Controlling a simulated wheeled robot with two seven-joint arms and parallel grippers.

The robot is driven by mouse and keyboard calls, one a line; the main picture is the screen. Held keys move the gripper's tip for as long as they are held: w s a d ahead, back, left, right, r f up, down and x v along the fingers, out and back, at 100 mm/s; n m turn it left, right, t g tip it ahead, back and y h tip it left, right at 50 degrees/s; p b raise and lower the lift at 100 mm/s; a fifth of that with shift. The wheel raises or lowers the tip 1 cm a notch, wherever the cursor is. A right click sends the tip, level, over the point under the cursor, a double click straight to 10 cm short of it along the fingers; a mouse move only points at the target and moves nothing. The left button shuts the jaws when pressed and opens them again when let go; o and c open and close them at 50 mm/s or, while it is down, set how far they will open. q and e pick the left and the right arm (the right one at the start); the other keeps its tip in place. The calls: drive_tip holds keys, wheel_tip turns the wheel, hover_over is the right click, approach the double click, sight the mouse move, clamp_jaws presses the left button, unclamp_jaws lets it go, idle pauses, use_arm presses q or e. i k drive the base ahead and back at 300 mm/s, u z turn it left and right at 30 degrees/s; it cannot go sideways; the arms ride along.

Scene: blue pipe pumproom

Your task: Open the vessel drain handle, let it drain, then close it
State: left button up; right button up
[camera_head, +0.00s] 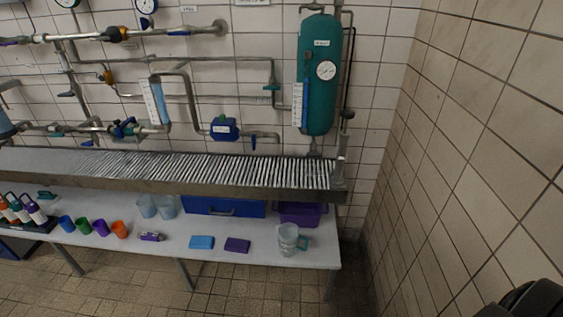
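The vessel (318,105) is a tall teal tank on the tiled wall at the right, with a round gauge (326,70) and a small label on its front. A blue strip and a white scale (298,104) run along its left side. A short pipe (314,145) leaves its bottom towards the grated ledge. A thin dark pipe runs down its right side to a small grey fitting (347,115). The drain handle is too small to make out, and I cannot tell its position. Neither of my grippers shows.
A grated ledge (230,190) runs below the pipes, above a white bench (190,255). Clear cups (288,238), a purple bin (300,213), a blue box (225,207), sponges and coloured cups stand on the bench. A tiled side wall (470,150) closes the right. Floor in front is free.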

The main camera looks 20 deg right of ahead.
sight(312, 154)
drive_tip(key=u, duration=0.35)
drive_tip(key=i, duration=0.85)
drive_tip(key=z, duration=0.2)
